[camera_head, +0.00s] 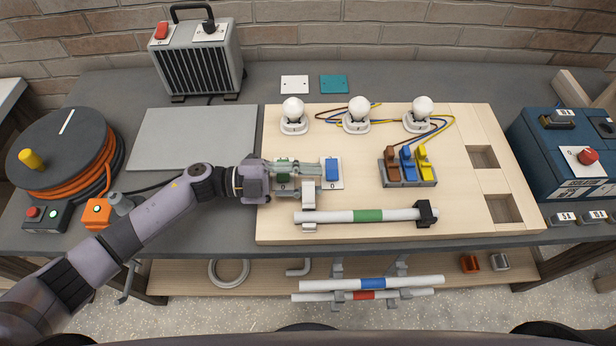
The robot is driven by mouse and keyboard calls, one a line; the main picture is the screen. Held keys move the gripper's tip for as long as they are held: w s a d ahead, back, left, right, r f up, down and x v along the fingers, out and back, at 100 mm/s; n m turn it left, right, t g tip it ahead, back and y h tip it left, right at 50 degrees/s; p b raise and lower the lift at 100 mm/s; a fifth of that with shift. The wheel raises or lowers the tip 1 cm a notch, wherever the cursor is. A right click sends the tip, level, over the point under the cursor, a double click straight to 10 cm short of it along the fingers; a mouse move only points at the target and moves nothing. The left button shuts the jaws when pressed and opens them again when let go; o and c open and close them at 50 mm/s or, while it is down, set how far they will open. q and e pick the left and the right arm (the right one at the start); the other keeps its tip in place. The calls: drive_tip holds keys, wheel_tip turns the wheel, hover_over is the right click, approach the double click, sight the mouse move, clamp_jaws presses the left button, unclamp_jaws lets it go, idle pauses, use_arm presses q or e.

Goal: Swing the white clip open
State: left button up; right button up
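A white clip (309,196) sits on the pale wooden board at the left part of a white tube with a green band (368,216). One pale part stands behind the tube and another in front of it, and the tube shows between them. A black clip (427,213) is around the tube's right end. My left gripper (318,170) is just behind the white clip, over a green rocker switch and beside a blue rocker switch (332,170). The gap between its fingers is too small to judge. My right gripper is out of view.
The board (460,220) also carries several bulbs and a block of coloured levers (407,166). A heater (199,60), cable reel (62,150) and blue box (565,150) surround it. A grey plate (190,138) lies left. The front of the board is clear.

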use_arm(q)
drive_tip(key=shift+a, duration=0.1)
drive_tip(key=a, duration=0.7)
drive_tip(key=shift+a, duration=0.2)
drive_tip(key=shift+s+f, duration=0.1)
idle(0.3)
